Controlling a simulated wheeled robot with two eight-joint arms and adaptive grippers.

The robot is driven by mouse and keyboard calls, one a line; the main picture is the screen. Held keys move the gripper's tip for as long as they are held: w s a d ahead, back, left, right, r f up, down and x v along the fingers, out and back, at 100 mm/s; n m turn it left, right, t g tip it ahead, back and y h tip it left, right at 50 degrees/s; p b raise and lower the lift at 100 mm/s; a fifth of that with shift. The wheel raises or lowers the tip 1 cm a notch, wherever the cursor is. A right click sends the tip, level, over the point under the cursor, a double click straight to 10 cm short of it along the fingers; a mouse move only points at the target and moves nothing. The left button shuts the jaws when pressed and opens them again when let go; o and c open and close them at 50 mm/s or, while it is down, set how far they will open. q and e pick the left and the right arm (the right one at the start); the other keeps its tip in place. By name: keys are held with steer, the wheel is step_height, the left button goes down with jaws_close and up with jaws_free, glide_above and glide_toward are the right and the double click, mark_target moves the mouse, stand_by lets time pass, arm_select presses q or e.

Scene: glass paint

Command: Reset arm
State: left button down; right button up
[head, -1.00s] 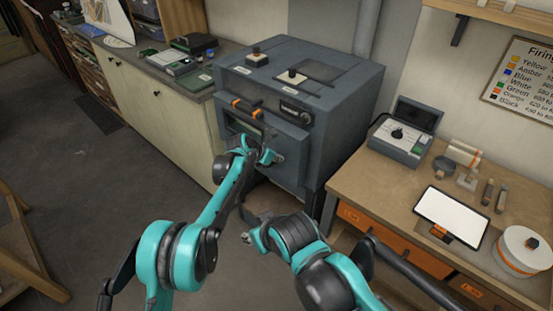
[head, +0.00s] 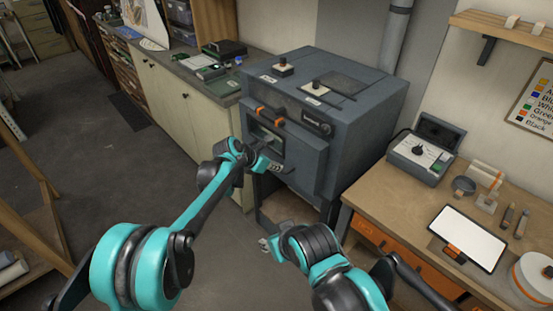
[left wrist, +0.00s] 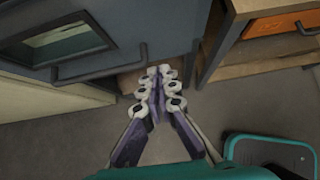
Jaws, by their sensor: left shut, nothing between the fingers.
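My left arm reaches out from the lower left in the head view. Its gripper (head: 277,168) is in front of the lower part of the grey kiln (head: 372,125). In the left wrist view the left gripper (left wrist: 163,72) has its fingers together with nothing between them, above the floor and close to the kiln's front (left wrist: 120,30). My right arm comes in from the lower right. Its gripper (head: 267,245) is low in front of the kiln, small and mostly hidden by the arm, so its jaws are unclear.
A wooden workbench (head: 410,200) with orange drawers stands to the right. It bears a grey control box (head: 422,150), a white tablet (head: 468,236) and a round white container (head: 535,282). A counter with cream cabinets (head: 185,105) runs left of the kiln. Open floor (head: 100,170) lies at left.

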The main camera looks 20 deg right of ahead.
arm_select(q)
steer(key=shift+w+a, duration=0.15)
steer(key=shift+a, duration=0.05)
steer(key=s+a+r+m+t+y+b, duration=0.1)
steer(key=s+a+r+m, duration=0.2)
steer(key=a, duration=0.6)
steer(key=s+a+r+m+t+y, duration=0.1)
steer(key=s+a+r+m, duration=0.15)
steer(key=a, duration=0.55)
steer(key=s+a+r+m+t+y+b, duration=0.1)
steer(key=s+a+r+m+y, duration=0.2)
steer(key=a, duration=0.6)
steer(key=s+a+f+m+y, duration=0.1)
steer(key=s+a+f+m, duration=0.2)
steer(key=s+a+m, duration=0.3)
steer(key=s+a+f+m+t+y, duration=0.1)
steer(key=s+a+f+m, duration=0.3)
steer(key=s+a, duration=0.9)
steer(key=a+m+y+b, duration=0.1)
steer(key=a+m, duration=0.2)
steer(key=shift+s+y, duration=0.15)
steer(key=shift+y, duration=0.15)
